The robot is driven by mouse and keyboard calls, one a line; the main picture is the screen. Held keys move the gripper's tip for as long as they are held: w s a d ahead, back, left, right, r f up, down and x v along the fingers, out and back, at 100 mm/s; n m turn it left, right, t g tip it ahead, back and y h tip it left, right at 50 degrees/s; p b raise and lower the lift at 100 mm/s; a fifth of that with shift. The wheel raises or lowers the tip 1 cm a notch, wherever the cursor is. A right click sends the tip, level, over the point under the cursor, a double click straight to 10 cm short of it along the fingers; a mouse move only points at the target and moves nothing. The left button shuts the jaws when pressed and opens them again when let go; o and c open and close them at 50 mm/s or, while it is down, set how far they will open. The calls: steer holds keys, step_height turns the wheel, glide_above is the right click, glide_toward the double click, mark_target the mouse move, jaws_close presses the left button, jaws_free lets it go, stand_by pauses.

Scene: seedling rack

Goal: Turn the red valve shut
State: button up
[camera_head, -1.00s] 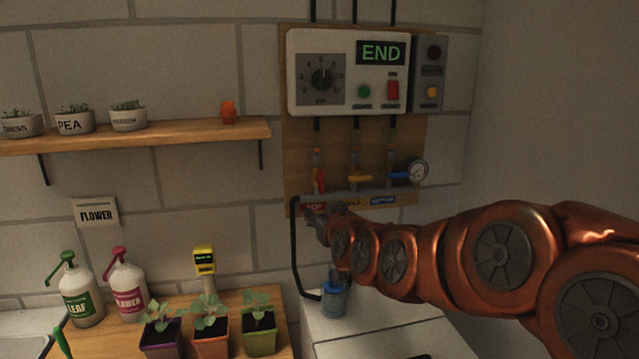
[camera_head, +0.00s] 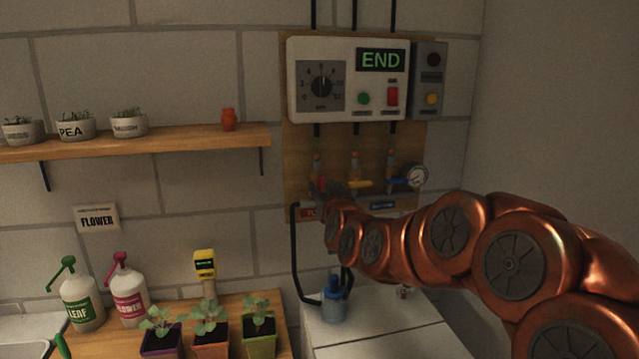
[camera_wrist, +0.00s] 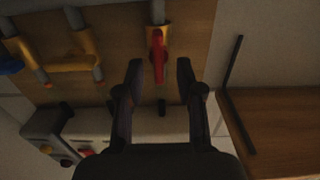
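The red valve (camera_head: 321,183) is on the left pipe of the wooden wall board, partly hidden by my gripper (camera_head: 331,190) in the head view. In the wrist view, its red lever (camera_wrist: 158,57) lies along its pipe. My gripper (camera_wrist: 160,72) is open there, with one dark finger on each side of the lever's line. The lever's end reaches about between the fingertips, with a visible gap on both sides. I cannot tell the remaining depth between fingers and lever.
A yellow valve (camera_head: 359,183) and a blue valve (camera_head: 398,182) sit to the right, their levers across the pipes. A gauge (camera_head: 416,176) is beyond them. The control box (camera_head: 347,105) hangs above, reading END. A wooden shelf (camera_head: 200,136) is at left.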

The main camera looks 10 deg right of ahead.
steer(key=shift+w+p, duration=0.3)
steer(key=shift+w, duration=1.2)
steer(key=shift+c, duration=0.4)
jaws_close()
